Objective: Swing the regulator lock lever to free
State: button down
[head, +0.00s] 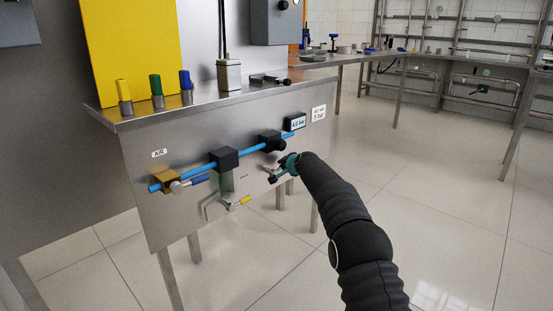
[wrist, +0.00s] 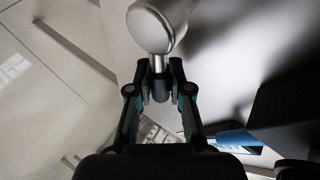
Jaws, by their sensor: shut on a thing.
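The regulator is most likely the black block (head: 271,141) on the blue air line, left of a small display reading about 4.0 bar (head: 294,122). My gripper (head: 273,178) is just below it at the panel front. In the wrist view, my gripper's fingers (wrist: 159,72) are closed around a thin dark-tipped part below a rounded silver lever end (wrist: 155,28). I take this to be the lock lever. In the head view the lever is small and mostly hidden by my gripper, so its exact angle cannot be told.
The steel bench top (head: 215,100) juts out above. Open tiled floor (head: 440,190) lies to the right.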

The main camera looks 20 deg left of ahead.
jog(key=p, duration=0.2)
jog(key=f+m+g+p, duration=0.1)
jog(key=p, duration=0.1)
jog(key=shift+w+d+g, duration=0.1)
jog(key=shift+d+g, duration=0.15)
jog(key=shift+g, duration=0.05)
jog(key=shift+f+m+g+p, duration=0.3)
jog(key=shift+f+p, duration=0.15)
jog(key=shift+p, duration=0.3)
jog(key=shift+f, duration=0.2)
jog(key=c, duration=1.5)
grip_release()
jog(key=shift+o, duration=0.9)
jog(key=shift+d+r, duration=0.1)
jog(key=shift+a+r, duration=0.15)
jog(key=shift+a, duration=0.15)
jog(key=shift+r, duration=0.1)
